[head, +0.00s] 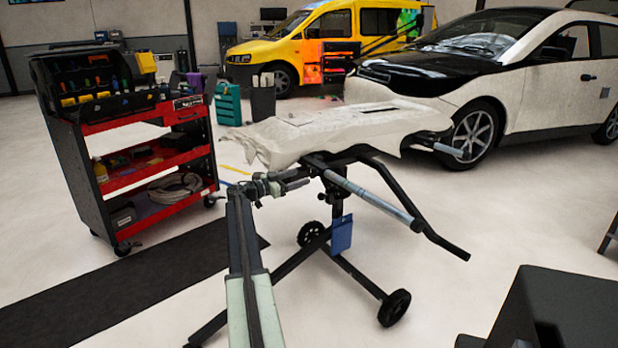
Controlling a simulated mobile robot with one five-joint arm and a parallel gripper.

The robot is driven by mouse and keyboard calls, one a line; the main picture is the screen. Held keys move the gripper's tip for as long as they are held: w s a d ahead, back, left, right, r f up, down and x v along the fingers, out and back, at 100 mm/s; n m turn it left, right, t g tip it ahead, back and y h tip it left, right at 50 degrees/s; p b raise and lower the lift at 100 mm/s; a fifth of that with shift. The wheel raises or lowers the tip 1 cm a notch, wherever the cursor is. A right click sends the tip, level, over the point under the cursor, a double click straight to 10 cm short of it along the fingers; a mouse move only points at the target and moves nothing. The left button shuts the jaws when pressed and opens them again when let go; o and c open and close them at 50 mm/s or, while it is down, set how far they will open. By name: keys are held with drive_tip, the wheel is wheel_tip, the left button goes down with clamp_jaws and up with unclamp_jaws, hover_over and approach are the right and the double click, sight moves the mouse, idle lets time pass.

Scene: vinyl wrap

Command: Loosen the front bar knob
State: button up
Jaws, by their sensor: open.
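A black wheeled stand (365,285) holds a panel (345,128) draped in white wrap. The front bar (370,200), with a grey sleeve, slopes down to the right below the panel. Dark fittings (337,204) show on the post below this bar; I cannot tell for sure which part is the front bar knob. My arm reaches up from the bottom of the head view. My gripper (300,179) is open, just left of the front bar's upper end and below the panel's left part. Its fingertips are small here, and I cannot tell whether they touch anything.
A red tool cart (160,165) stands at the left, beside a dark floor mat (130,295). A blue pouch (342,233) hangs from the stand. A white car (520,80) and a yellow van (330,45) stand behind.

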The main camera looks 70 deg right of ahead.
sight(310, 173)
drive_tip(key=x, duration=0.5)
drive_tip(key=shift+d, duration=0.15)
drive_tip(key=c, duration=1.4)
drive_tip(key=shift+d, duration=0.1)
